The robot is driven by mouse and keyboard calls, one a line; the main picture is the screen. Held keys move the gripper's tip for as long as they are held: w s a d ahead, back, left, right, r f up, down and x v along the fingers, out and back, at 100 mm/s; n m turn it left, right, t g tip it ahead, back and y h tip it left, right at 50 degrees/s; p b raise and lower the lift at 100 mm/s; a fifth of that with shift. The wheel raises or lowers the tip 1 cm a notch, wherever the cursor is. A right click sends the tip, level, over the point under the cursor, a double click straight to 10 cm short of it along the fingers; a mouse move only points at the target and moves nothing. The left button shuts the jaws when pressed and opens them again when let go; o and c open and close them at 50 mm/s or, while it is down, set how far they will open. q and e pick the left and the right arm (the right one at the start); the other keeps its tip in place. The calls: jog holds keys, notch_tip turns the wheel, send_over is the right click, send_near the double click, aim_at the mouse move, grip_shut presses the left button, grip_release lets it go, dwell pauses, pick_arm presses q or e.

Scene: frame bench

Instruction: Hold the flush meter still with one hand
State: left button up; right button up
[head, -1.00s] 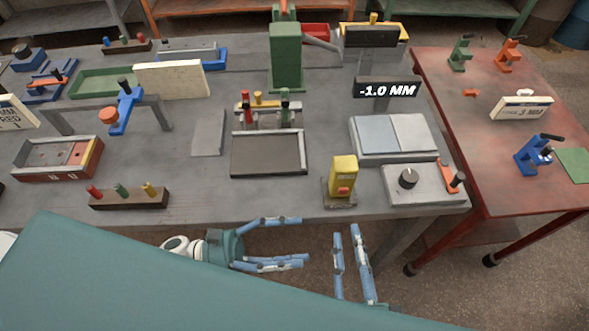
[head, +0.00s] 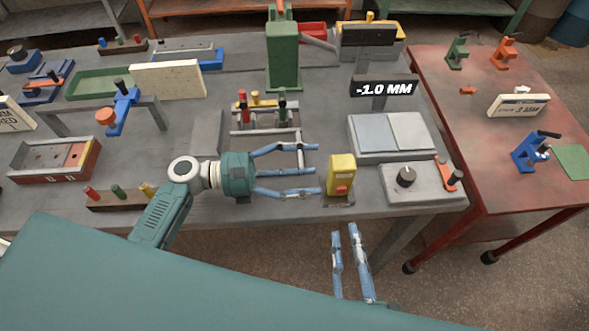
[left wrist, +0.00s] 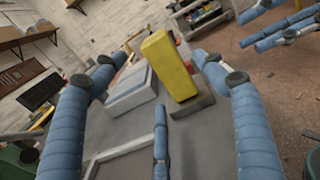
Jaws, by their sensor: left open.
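The yellow block with a red button, which looks like the flush meter (head: 342,173), stands upright on a small dark base at the bench's front edge. It also shows in the left wrist view (left wrist: 168,65), ahead and between my finger lines. My left gripper (head: 317,170) is open and empty, just left of the yellow block, its fingertips pointing at it. Whether a fingertip touches it I cannot tell. My right gripper (head: 344,230) is low in front of the bench, its fingers apart with nothing between them.
A red table (head: 480,150) is at right.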

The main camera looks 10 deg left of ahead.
aim_at(329, 170)
pick_arm(q)
jog(key=x, duration=0.7)
jog(key=shift+d, duration=0.25)
jog(key=shift+f, duration=0.1)
jog(key=c, duration=1.4)
jog(key=shift+o, duration=0.2)
pick_arm(e)
jog(key=shift+c, duration=1.3)
jog(key=s, duration=0.1)
jog(key=s+d+n, duration=0.1)
jog(key=s, duration=0.1)
jog(key=s+f+n, duration=0.1)
jog(key=shift+s+d, duration=0.25)
jog(key=shift+s, duration=0.1)
grip_shut()
jog(key=shift+r, duration=0.1)
